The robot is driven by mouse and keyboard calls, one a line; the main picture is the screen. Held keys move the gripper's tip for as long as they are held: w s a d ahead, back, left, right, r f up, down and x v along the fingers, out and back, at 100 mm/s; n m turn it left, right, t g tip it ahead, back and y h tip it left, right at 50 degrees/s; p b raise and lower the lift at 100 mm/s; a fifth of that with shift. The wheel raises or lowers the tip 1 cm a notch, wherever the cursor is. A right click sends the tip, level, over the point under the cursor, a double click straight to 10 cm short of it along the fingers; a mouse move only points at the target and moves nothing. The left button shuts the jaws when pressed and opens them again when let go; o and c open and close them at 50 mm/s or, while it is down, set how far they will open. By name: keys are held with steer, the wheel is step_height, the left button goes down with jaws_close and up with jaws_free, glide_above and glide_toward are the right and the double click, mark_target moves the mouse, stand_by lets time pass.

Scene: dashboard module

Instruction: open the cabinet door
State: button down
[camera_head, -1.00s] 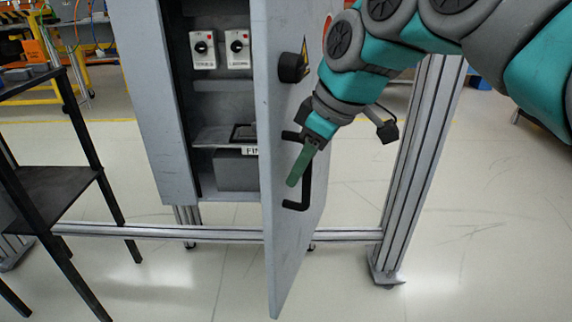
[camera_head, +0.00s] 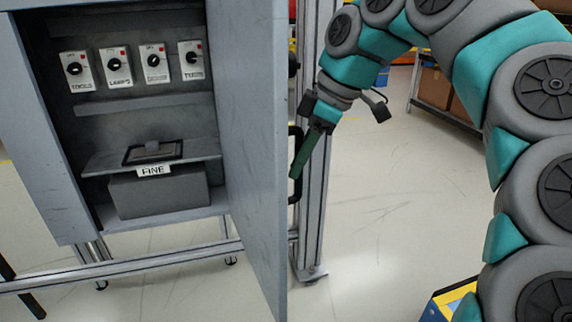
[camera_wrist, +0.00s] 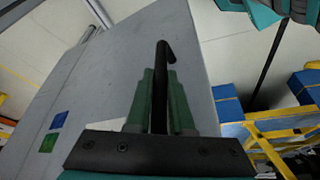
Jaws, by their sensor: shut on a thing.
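The grey cabinet door (camera_head: 252,120) stands swung open in the head view, seen at a steep angle. The cabinet (camera_head: 45,150) is open on the left and its inside is visible. The black handle (camera_head: 295,192) is on the door's outer face, partly hidden by the door edge. My gripper (camera_head: 298,168) is at the handle, its green fingers pointing down. In the wrist view, the two green fingers (camera_wrist: 162,95) are shut on the black handle (camera_wrist: 163,50), which runs between them. The door face (camera_wrist: 110,75) fills the left and middle of that view.
Inside the cabinet are several labelled rotary switches (camera_head: 117,66) and a dark box marked FINE (camera_head: 160,192). An aluminium post (camera_head: 314,190) stands just behind the door. A shelf with boxes (camera_head: 440,90) is at the back right. Pale floor is clear right of the post.

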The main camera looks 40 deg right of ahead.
steer(key=shift+s+d+r, duration=0.1)
steer(key=shift+s, duration=0.05)
steer(key=c, duration=0.8)
jaws_free()
steer(key=p+v, duration=0.5)
steer(key=v, duration=0.3)
steer(key=shift+p, duration=0.35)
